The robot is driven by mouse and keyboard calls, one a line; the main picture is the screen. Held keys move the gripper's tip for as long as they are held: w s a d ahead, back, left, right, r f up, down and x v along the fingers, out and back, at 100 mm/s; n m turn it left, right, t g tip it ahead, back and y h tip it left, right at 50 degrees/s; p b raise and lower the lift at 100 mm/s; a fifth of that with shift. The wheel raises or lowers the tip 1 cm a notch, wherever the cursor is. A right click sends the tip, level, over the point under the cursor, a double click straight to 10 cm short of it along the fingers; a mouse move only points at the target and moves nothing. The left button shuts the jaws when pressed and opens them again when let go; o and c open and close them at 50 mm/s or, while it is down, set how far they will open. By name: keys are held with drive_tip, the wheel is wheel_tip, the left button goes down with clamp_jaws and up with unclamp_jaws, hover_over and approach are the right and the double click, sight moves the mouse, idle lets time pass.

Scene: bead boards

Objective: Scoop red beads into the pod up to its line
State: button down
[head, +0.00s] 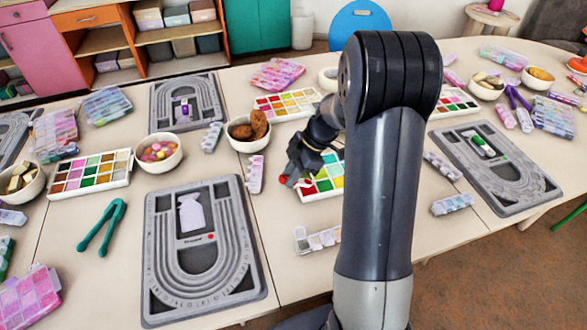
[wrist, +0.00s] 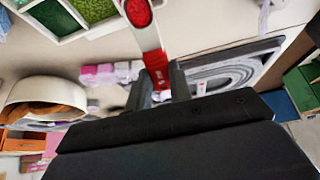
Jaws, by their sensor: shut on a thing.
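My gripper (head: 303,165) is shut on the handle of a red-and-white scoop (wrist: 152,45). In the wrist view the scoop's rounded end (wrist: 138,12) shows red at the top edge; it looks like red beads in the bowl. In the head view the scoop's red tip (head: 284,180) is at the left edge of a white bead tray (head: 316,195) with red, green and yellow compartments, partly hidden by my arm. A pale, translucent pod (head: 191,213) lies on the near grey bead board (head: 160,285), left of my gripper. Its fill line is too small to see.
A green pair of tongs (head: 101,228) lies left of that board. Other bead boards hold a purple piece (head: 184,110) and a green-and-white piece (head: 482,146).

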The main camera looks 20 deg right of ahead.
drive_tip(key=shift+a+h+p, duration=0.85)
drive_tip(key=shift+h+p, duration=0.65)
drive_tip(key=shift+p, duration=0.45)
drive_tip(key=shift+a+r+h+p, duration=0.3)
drive_tip(key=shift+r+h+p, duration=0.15)
drive_tip(key=shift+h+p, duration=0.5)
